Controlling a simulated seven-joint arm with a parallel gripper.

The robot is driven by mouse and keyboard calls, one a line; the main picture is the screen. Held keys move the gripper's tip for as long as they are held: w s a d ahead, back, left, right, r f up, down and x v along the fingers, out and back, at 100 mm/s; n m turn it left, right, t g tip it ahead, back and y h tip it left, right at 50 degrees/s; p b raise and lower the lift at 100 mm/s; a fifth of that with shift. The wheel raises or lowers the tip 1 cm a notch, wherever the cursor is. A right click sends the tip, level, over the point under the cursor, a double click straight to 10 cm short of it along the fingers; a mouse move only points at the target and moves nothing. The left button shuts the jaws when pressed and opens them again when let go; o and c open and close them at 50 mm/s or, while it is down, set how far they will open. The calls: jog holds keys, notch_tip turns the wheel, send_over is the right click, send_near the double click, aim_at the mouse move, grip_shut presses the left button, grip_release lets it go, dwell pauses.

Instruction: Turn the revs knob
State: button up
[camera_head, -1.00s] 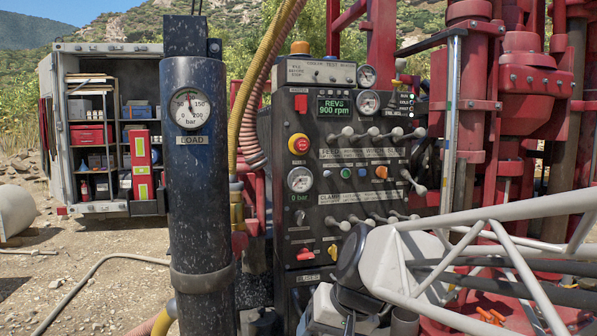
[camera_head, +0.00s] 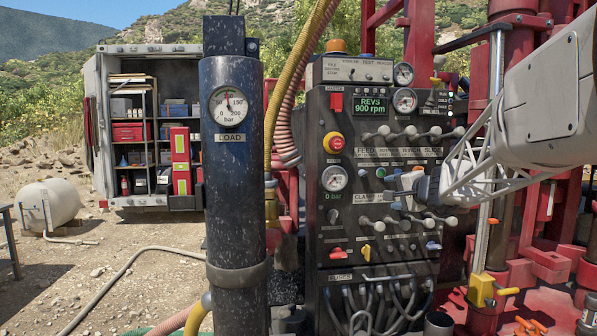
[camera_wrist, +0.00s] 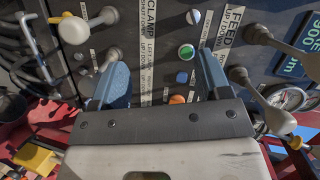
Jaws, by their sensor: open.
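The black control panel (camera_head: 345,235) stands right of centre in the head view, with a lit display (camera_head: 370,107) reading REVS 900 rpm. In the wrist view an orange knob (camera_wrist: 177,99) shows low between my fingers, partly covered by my gripper. I cannot read a label that names it as the revs knob. My gripper (camera_wrist: 163,76) is open and empty, its two blue-grey fingers apart in front of the panel. In the head view my gripper (camera_head: 412,186) reaches in from the right and hides the orange knob. I cannot tell whether a finger touches anything.
A green button (camera_wrist: 186,52) and a blue button (camera_wrist: 182,77) are in line with the orange knob. Levers with round grey ends (camera_head: 411,132) stick out above and below the gripper. A dark column (camera_head: 232,180) stands left of the panel. A red emergency stop (camera_head: 333,143) is at upper left.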

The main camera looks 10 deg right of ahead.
jog(key=w+d+r+m+t+h, duration=0.1)
jog(key=w+d+m+h, duration=0.1)
jog(key=d, duration=0.6)
jog(key=w+d+r+m+t+h, duration=0.1)
jog(key=w+d+m+t+h, duration=0.1)
jog(key=w+d, duration=0.3)
jog(key=d+m, duration=0.1)
jog(key=d, duration=0.2)
jog(key=shift+d+r+m+h, duration=0.15)
jog(key=shift+d+m+h, duration=0.15)
jog(key=shift+w, duration=0.2)
jog(key=shift+w, duration=3.75)
jog(key=c, duration=0.9)
